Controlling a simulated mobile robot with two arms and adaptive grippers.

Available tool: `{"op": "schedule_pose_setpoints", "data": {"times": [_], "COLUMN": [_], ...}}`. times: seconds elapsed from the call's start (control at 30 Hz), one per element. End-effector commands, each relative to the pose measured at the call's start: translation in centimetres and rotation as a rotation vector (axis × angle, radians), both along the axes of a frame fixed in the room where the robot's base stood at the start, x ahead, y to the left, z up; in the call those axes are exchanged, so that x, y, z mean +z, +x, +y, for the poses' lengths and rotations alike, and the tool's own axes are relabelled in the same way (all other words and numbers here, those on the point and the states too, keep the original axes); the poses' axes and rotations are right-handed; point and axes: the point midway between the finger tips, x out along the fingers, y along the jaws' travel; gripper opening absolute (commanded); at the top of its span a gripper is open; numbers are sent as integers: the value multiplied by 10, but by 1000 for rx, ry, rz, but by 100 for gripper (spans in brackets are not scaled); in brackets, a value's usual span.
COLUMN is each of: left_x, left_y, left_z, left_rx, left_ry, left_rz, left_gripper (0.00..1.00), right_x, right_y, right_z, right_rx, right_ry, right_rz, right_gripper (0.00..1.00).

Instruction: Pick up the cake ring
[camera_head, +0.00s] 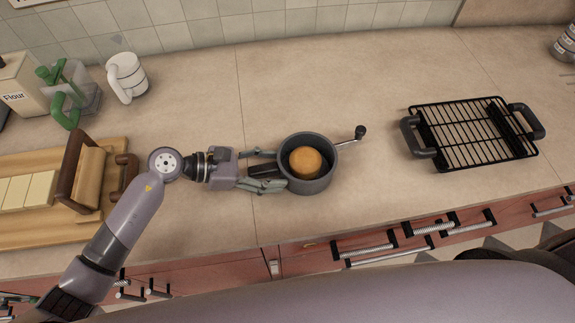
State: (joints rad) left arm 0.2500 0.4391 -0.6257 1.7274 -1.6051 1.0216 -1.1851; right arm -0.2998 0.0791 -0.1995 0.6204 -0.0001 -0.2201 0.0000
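A dark grey round vessel (322,185), which may be the cake ring, stands on the counter near its front edge. It has a dark handle (264,171) on the left and a thin rod with a black knob on the right. A round golden-brown cake (305,162) sits inside it. My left gripper (275,170) reaches in from the left, its fingers spread on both sides of the handle with gaps to it. The fingertips are close to the vessel's wall; I cannot tell if they touch it. My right gripper is not in view.
A black wire rack (470,135) with two handles lies at the right. A wooden board (105,225) with pale slabs is at the left. A white mug (126,78), a green-handled jug (80,90) and a flour box (22,85) stand at the back left. The counter behind the vessel is clear.

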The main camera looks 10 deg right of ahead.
Motion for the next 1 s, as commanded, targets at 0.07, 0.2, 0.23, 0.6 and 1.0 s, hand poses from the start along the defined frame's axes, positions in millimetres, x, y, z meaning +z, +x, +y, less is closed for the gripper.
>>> {"op": "schedule_pose_setpoints", "data": {"times": [0.07,0.2,0.23,0.6,1.0], "left_x": [0,0,0,0,0], "left_y": [0,0,0,0,0], "left_z": [0,0,0,0,-1], "left_rx": [0,0,0,0,-1], "left_ry": [0,0,0,0,-1], "left_rz": [0,0,0,1,0], "left_gripper": [45,36,34,9,0], "right_x": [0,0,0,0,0], "right_y": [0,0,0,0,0], "right_z": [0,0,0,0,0], "right_rx": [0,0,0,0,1], "right_ry": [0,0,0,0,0], "right_rz": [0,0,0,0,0], "right_gripper": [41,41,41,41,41]}}
